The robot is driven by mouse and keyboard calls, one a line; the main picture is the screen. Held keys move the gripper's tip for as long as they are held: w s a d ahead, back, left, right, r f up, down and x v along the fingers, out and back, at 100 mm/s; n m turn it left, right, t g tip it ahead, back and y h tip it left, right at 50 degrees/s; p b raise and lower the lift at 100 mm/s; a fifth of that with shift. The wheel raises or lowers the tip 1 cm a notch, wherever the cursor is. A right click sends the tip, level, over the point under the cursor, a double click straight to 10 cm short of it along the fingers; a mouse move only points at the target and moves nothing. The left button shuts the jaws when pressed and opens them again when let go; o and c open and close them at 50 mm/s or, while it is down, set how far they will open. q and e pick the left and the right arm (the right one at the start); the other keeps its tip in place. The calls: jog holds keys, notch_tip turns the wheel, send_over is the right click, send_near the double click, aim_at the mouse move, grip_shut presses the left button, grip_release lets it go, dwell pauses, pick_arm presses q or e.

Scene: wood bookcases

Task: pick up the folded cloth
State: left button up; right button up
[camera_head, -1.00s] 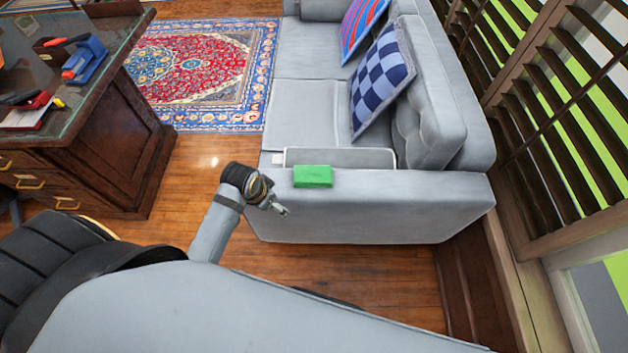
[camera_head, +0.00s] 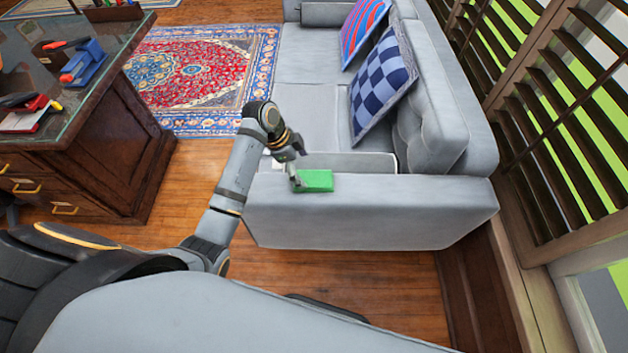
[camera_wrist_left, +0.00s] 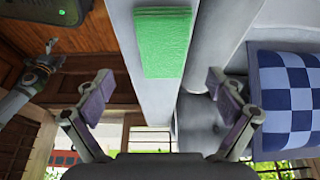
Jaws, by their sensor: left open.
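The folded cloth (camera_head: 315,181) is a small green block lying flat on the near arm of the grey sofa (camera_head: 370,215). My left gripper (camera_head: 296,180) is at the left edge of the cloth in the head view and hides a little of it. In the left wrist view the cloth (camera_wrist_left: 163,42) shows at the top, ahead of and between the two spread fingers (camera_wrist_left: 157,95). The fingers are open with nothing between them; whether one touches the cloth I cannot tell.
A checkered cushion (camera_head: 381,85) and a red-and-blue cushion (camera_head: 362,30) lean on the sofa back. A wooden desk (camera_head: 105,165) stands at the left. Slatted shutters (camera_head: 560,110) line the right. Bare wooden floor (camera_head: 190,205) lies between desk and sofa.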

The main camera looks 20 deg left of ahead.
aim_at(313, 178)
pick_arm(q)
jog(key=x, duration=0.5)
jog(key=shift+w+d+f, duration=0.25)
jog(key=shift+w+d, duration=0.05)
jog(key=shift+w, duration=0.05)
jog(key=c, duration=1.2)
jog(key=shift+r, duration=0.1)
jog(key=shift+c, duration=0.2)
notch_tip(313, 178, up, 3)
jog(key=shift+f, duration=0.2)
jog(key=s+r+p, duration=0.1)
jog(key=s+r, duration=0.9)
jog(key=s, duration=0.4)
jog(key=shift+a+r, duration=0.2)
jog(key=shift+a, duration=0.3)
